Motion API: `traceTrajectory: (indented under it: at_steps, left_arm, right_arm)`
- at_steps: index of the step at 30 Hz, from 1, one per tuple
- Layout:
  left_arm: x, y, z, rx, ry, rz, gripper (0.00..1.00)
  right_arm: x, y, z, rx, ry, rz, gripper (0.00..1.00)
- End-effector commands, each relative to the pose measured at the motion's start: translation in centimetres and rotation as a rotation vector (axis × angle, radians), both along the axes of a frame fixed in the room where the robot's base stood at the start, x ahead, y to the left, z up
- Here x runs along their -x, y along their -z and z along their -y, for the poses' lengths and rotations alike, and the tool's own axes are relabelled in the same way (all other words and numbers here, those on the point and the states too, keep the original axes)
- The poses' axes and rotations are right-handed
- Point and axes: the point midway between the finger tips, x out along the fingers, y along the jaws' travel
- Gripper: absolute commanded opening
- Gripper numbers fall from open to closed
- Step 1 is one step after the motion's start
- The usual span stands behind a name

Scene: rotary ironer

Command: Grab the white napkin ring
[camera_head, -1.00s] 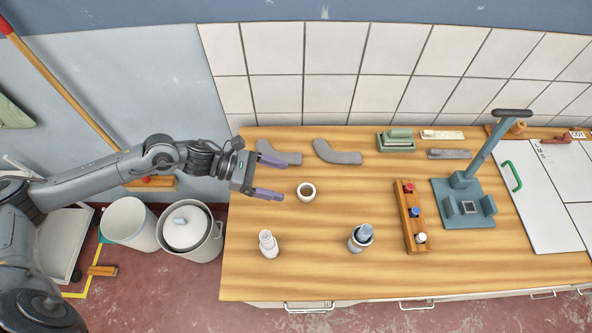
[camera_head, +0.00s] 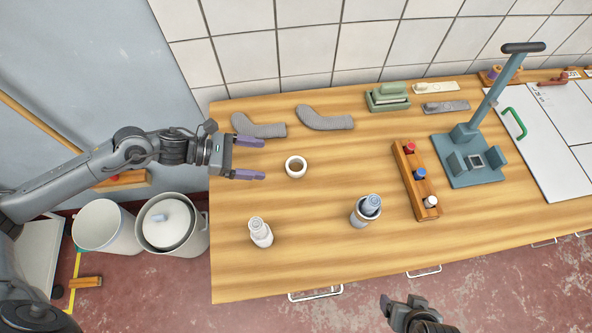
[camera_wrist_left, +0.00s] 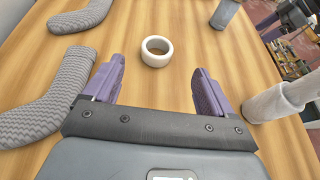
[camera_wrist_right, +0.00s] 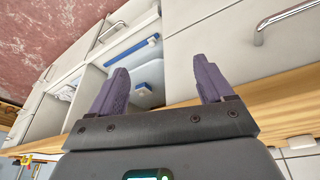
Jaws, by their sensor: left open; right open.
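The white napkin ring (camera_head: 296,167) lies flat on the wooden table, right of my left gripper (camera_head: 256,158). In the left wrist view the ring (camera_wrist_left: 157,51) is ahead of the left fingertips, centred roughly between them and not touched. The left gripper (camera_wrist_left: 158,75) is open and empty, its two purple fingers wide apart. My right gripper (camera_head: 386,306) is low in the head view, in front of the table's front edge. In the right wrist view it (camera_wrist_right: 163,75) is open and empty, facing drawers and an open compartment.
Two grey socks (camera_head: 324,118) lie behind the ring. A white bottle (camera_head: 261,232) and a cup with a bottle (camera_head: 361,217) stand nearer the front. A wooden rack (camera_head: 407,180) and a blue-grey stand (camera_head: 467,172) are to the right. Table around the ring is clear.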

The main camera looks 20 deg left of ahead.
Motion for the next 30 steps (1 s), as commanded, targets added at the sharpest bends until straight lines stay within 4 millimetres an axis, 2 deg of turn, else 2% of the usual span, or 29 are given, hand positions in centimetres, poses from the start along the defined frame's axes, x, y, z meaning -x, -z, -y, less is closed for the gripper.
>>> traceTrajectory:
  at_steps: [12,20,30]
  left_arm:
    - [-1.9,1.8,3.7,0.004,-0.001,0.001,0.85]
    - [-2.4,2.5,4.8,0.001,0.001,0.0,0.85]
    - [-3.9,4.0,7.5,0.003,0.0,0.001,0.85]
  right_arm:
    - [-0.2,-0.8,-0.2,-0.009,0.006,0.006,0.8]
    - [-0.2,-1.1,-0.2,-0.008,0.004,0.006,0.8]
    - [-0.2,-2.8,0.1,0.003,-0.002,0.005,0.8]
